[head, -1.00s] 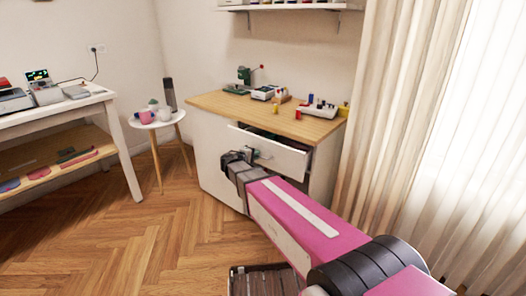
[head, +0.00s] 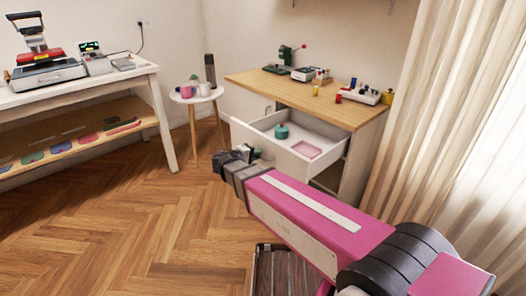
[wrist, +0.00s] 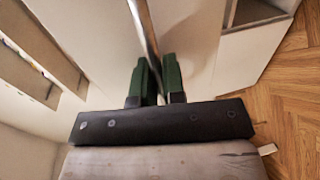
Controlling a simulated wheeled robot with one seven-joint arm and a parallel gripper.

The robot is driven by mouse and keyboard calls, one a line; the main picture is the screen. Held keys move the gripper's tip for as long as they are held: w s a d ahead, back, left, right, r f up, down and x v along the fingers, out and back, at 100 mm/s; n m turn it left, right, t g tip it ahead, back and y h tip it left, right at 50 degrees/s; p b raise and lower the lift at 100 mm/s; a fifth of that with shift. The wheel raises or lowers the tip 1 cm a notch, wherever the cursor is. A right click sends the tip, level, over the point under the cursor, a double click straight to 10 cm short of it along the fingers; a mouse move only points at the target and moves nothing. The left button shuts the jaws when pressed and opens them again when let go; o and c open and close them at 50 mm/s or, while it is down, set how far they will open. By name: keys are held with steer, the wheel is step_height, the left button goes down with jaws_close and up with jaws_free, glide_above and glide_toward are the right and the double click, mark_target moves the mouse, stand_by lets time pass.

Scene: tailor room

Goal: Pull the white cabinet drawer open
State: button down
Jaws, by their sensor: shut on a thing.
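The white cabinet (head: 366,158) with a wooden top stands against the back wall. Its top drawer (head: 277,158) is pulled well out, so its inside shows. A teal lidded object (head: 282,132) and a pink flat tray (head: 307,149) lie in it. My gripper (head: 246,153) is at the drawer's front. In the wrist view, my gripper's green fingers (wrist: 155,78) are shut on the metal bar handle (wrist: 146,30). In the head view the handle is mostly hidden by my gripper.
A small round table (head: 197,95) with cups stands left of the cabinet. A white workbench (head: 80,94) is at the far left. A curtain (head: 447,120) hangs at the right.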

steer(key=shift+s+a, duration=0.25)
steer(key=shift+a, duration=0.05)
steer(key=c, duration=1.2)
jaws_free()
steer(key=shift+c, duration=0.2)
steer(key=v, duration=1)
steer(key=shift+s+a, duration=0.3)
